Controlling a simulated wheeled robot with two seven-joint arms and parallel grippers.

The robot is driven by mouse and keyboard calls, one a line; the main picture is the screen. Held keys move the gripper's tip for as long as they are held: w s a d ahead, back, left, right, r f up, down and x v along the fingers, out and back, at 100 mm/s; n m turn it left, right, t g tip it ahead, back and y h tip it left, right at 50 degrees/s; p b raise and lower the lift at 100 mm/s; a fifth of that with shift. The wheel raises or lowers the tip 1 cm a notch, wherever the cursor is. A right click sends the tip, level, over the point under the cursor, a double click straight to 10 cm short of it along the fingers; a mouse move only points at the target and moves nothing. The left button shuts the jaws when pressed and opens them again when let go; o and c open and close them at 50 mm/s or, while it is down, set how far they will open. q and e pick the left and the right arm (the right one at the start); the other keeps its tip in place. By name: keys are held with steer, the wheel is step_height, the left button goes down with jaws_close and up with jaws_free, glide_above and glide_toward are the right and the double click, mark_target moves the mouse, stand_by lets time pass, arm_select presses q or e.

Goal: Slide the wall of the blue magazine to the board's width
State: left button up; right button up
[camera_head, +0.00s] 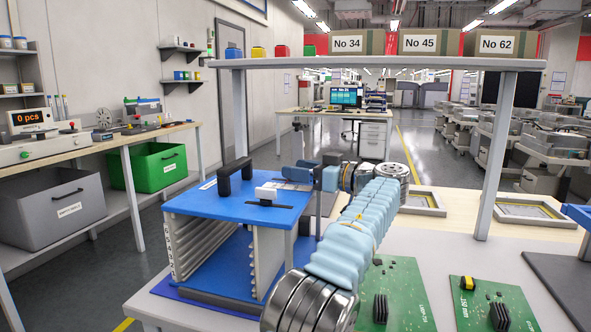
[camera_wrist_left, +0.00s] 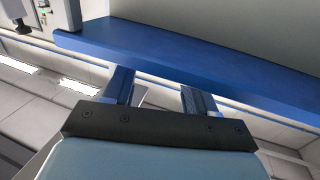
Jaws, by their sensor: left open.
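The blue magazine (camera_head: 215,205) stands on the table at left centre, with a blue top plate, a black handle and two slotted light walls. The inner slotted wall (camera_head: 265,260) hangs below a white-and-black clamp knob (camera_head: 266,194) near a slot in the top plate. My left gripper (camera_head: 312,172) is at the plate's far right corner, pointing towards the magazine; whether it touches is unclear. In the left wrist view, the gripper (camera_wrist_left: 158,84) has its two blue fingers apart and empty, with the blue plate's edge (camera_wrist_left: 190,62) just beyond. My right gripper is not in view.
Two green boards (camera_head: 407,275) (camera_head: 512,290) with black parts lie on the table to the right. A dark mat (camera_head: 560,283) lies at the right edge. A shelf (camera_head: 400,63) with numbered boxes spans above on posts. My left arm covers the table's middle.

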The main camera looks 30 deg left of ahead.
arm_select(q)
steer(key=shift+a, duration=0.75)
jaws_close()
